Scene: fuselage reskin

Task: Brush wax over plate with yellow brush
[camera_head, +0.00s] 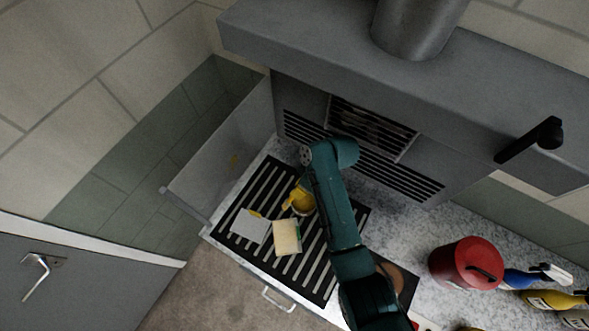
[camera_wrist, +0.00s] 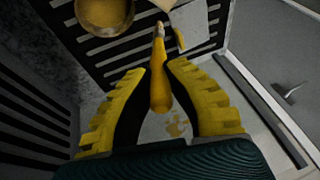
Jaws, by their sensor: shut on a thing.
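My gripper (camera_wrist: 160,72), with yellow ribbed fingers, is shut on the yellow brush (camera_wrist: 160,85) in the wrist view. The brush lies lengthwise between the fingertips; its narrow end is whitish, and I cannot tell its bristles clearly. A round bowl with yellowish contents (camera_wrist: 105,12) stands at upper left, apart from the fingers. A pale grey plate-like panel with yellow smears (camera_wrist: 175,128) shows behind the brush. In the head view, a translucent upright panel (camera_head: 215,165) at the grate's left also bears a small yellow smear. Whether the brush touches any surface is unclear.
A black slotted grate (camera_head: 262,188) carries a grey-white square (camera_head: 250,226) and a cream block (camera_head: 287,237). A grilled grey unit (camera_head: 300,130) stands behind. A red pot (camera_head: 465,263) and several bottles crowd the right. A grey door (camera_head: 75,275) is at lower left.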

